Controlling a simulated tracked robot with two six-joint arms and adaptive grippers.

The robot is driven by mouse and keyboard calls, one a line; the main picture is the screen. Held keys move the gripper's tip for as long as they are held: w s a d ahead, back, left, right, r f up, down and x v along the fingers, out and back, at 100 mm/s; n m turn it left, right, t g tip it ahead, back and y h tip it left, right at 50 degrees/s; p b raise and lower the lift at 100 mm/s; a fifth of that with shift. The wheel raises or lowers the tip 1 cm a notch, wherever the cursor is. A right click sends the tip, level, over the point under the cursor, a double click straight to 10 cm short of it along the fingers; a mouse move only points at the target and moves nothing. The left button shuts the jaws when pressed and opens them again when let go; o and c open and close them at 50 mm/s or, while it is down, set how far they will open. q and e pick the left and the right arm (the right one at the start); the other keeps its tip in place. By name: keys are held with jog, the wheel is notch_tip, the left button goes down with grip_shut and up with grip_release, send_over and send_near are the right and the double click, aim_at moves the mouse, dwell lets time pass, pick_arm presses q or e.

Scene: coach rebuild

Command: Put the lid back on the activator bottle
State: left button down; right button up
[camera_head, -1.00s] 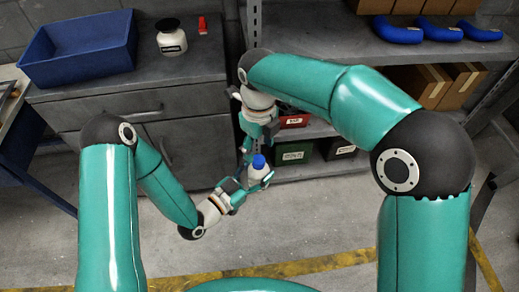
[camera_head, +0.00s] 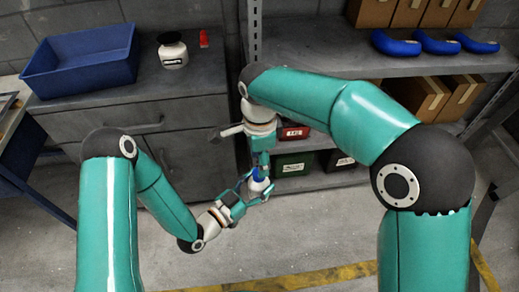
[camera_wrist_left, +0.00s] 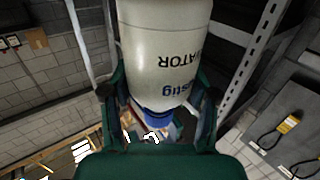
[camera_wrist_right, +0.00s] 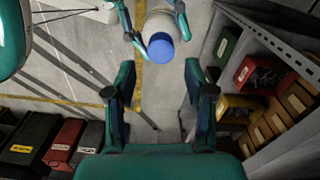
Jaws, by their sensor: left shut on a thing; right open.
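The activator bottle (camera_head: 257,187) is a pale bottle with dark lettering, clear in the left wrist view (camera_wrist_left: 165,55). My left gripper (camera_head: 258,191) is shut around it, holding it above the floor. The blue lid (camera_wrist_right: 160,48) sits at the bottle's top end; it also shows in the head view (camera_head: 259,173) and left wrist view (camera_wrist_left: 158,118). Whether it is fully seated cannot be told. My right gripper (camera_wrist_right: 160,70) is open and empty, with the lid just beyond its fingertips. In the head view it hangs directly above the lid, partly hidden by my arm.
A grey cabinet (camera_head: 185,125) stands behind, with a blue bin (camera_head: 80,72), a white jar with a black lid (camera_head: 172,50) and a small red item (camera_head: 204,38) on top. A shelf rack (camera_head: 340,62) with boxes stands at the right. Floor below is clear.

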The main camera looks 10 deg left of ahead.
aim_at(259, 185)
jog(key=n, duration=0.8)
jog(key=shift+d+r+n, duration=0.1)
jog(key=shift+r+n, duration=0.05)
jog(key=shift+n, duration=0.25)
jog(key=n, duration=0.4)
jog(key=shift+r, duration=0.1)
jog(key=n, duration=0.4)
jog(key=shift+r+n, duration=0.1)
jog(key=shift+n, duration=0.2)
jog(key=n, duration=0.4)
jog(key=shift+r, duration=0.2)
jog(key=n, duration=0.6)
jog(key=shift+r+n, duration=0.25)
jog(key=shift+n, duration=0.05)
jog(key=n, duration=0.5)
jog(key=shift+r+n, duration=0.3)
jog(key=shift+r, duration=0.05)
jog(key=shift+r+n, duration=0.15)
jog(key=shift+n, duration=0.15)
jog(key=shift+a+r, duration=0.2)
jog(key=shift+r, duration=0.05)
jog(key=shift+f, duration=4.05)
